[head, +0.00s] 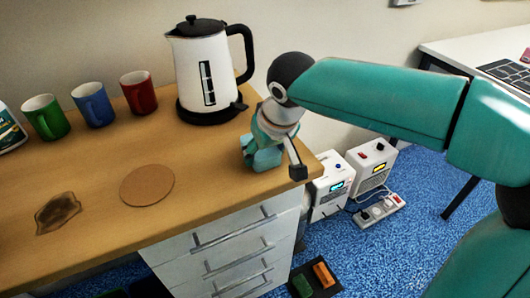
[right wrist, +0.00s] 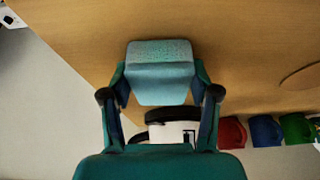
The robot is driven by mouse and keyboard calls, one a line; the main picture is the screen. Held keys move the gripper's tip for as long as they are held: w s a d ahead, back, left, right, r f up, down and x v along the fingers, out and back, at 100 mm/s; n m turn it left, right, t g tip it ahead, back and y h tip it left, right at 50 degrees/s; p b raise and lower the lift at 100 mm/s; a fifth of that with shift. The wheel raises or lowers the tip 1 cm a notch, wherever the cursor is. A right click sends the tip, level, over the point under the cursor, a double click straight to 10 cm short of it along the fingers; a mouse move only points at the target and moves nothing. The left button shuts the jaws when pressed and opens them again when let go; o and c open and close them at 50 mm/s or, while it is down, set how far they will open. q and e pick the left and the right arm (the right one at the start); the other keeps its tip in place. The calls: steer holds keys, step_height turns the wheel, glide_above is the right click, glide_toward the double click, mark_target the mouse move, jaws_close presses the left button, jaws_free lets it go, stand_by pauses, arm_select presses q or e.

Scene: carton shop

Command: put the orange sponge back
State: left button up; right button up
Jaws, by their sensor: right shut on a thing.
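An orange sponge (head: 323,273) lies on a dark tray (head: 327,291) on the floor, below the counter, beside a green sponge (head: 302,285). My right gripper (head: 275,160) is at the right end of the wooden counter, beside the kettle. It is shut on a light blue sponge (head: 265,158), not the orange one. In the right wrist view the blue sponge (right wrist: 160,70) sits between the two fingers of the right gripper (right wrist: 160,92), over the counter. I cannot tell whether the sponge touches the counter. My left gripper is not in view.
A white kettle (head: 205,70) stands behind the gripper on the counter (head: 105,230). Red (head: 138,92), blue (head: 92,104) and green (head: 45,117) mugs stand at the left. A round cork mat (head: 147,185) and a brown stain (head: 58,212) lie in front. White boxes (head: 370,165) stand on the right.

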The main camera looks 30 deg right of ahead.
steer(key=o, duration=1)
steer(key=shift+f, duration=0.1)
steer(key=p+v, duration=0.2)
steer(key=v, duration=1)
steer(key=shift+a, duration=0.1)
